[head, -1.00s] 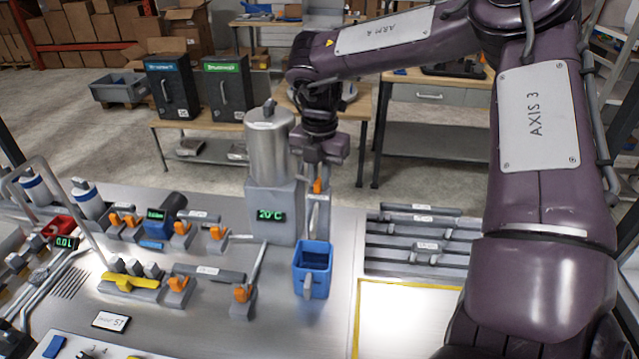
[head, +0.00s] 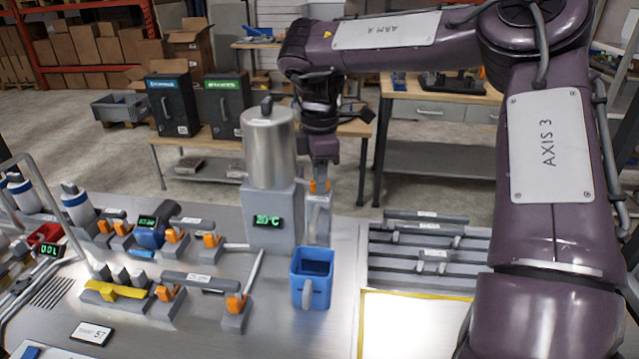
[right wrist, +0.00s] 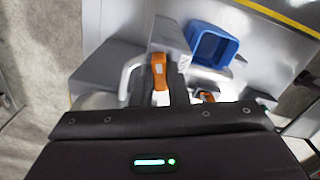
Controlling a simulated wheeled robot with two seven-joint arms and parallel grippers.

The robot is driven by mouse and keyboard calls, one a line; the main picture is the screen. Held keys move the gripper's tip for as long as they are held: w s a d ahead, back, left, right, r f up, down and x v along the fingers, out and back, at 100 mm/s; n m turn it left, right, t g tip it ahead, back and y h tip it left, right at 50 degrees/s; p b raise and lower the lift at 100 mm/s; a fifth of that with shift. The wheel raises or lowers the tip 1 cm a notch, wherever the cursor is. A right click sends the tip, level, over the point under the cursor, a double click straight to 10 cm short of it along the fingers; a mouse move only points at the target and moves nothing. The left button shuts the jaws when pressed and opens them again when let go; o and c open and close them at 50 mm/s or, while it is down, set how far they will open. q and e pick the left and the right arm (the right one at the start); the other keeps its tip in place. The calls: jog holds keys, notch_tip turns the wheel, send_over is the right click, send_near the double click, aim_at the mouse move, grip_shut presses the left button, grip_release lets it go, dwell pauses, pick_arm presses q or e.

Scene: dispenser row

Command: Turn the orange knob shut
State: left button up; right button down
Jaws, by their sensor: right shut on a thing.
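The orange knob (head: 319,187) sits on top of the grey tap post beside the metal tank (head: 270,150). My right gripper (head: 320,182) points down from above and is shut on the knob. In the right wrist view the knob (right wrist: 160,72) shows as an orange bar at the edge of my gripper, with part of it hidden. A blue jug (head: 312,281) stands on the bench in front of the tap post. My left gripper is not in view.
The tank's base shows a green 20°C display (head: 268,221). Left of it are several valves with orange handles and a yellow lever (head: 115,290). A grey slotted rack (head: 420,250) and a bright yellow-edged panel (head: 415,325) lie to the right.

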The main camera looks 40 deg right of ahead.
jog(key=shift+m+b, duration=0.75)
jog(key=shift+m, duration=1.25)
jog(key=c, duration=1.4)
grip_release()
jog(key=shift+c, duration=0.2)
notch_tip(320, 180, up, 7)
jog(key=shift+r+p, duration=0.1)
jog(key=shift+p, duration=0.55)
jog(key=shift+r, duration=0.35)
jog(key=shift+d, duration=0.1)
jog(key=shift+f, duration=0.15)
